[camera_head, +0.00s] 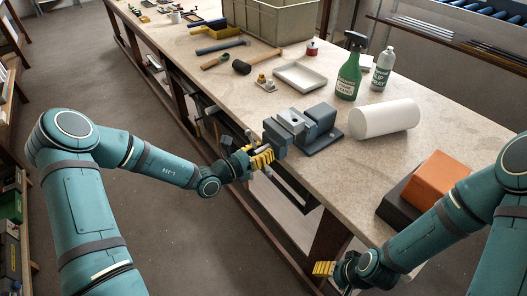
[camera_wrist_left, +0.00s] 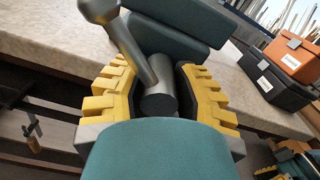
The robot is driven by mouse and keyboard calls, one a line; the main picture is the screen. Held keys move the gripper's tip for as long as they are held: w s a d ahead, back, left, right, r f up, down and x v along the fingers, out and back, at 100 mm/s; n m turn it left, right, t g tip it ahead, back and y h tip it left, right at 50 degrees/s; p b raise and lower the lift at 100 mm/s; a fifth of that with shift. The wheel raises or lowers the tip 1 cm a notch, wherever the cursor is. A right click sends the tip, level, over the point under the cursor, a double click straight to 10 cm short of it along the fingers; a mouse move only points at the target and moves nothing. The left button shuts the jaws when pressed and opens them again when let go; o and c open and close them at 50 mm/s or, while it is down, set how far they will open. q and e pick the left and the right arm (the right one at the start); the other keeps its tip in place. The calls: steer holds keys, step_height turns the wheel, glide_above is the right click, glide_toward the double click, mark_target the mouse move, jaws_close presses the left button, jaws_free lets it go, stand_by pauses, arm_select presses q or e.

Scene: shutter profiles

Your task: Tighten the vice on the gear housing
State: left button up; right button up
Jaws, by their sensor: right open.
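The blue-grey vice (camera_head: 322,140) stands at the bench's front edge. A lighter grey block (camera_head: 291,119), seemingly the gear housing, sits between its jaws; whether both jaws touch it cannot be told. My left gripper (camera_head: 262,158) is at the vice's front. In the left wrist view its yellow fingers are closed on both sides of the round grey hub of the vice handle (camera_wrist_left: 159,99), whose bar slants up to a thick knob (camera_wrist_left: 98,10). My right gripper (camera_head: 323,268) is open and empty, low beside the bench's front, away from the vice.
An orange box (camera_head: 440,178) rests on a black box (camera_head: 400,201) near my right arm.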

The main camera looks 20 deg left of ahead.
arm_select(q)
jaws_close()
steer(key=shift+s+f+m, duration=0.1)
steer(key=shift+m, duration=0.7)
steer(key=shift+d+m+p, duration=0.1)
steer(key=shift+m+p, duration=0.25)
steer(key=shift+m, duration=0.55)
steer(key=shift+f+m+b, duration=0.2)
steer(key=shift+m+b, duration=0.15)
steer(key=shift+m, duration=1.85)
steer(key=o, duration=0.9)
jaws_free()
steer(key=shift+r, duration=0.1)
steer(key=shift+a, duration=0.2)
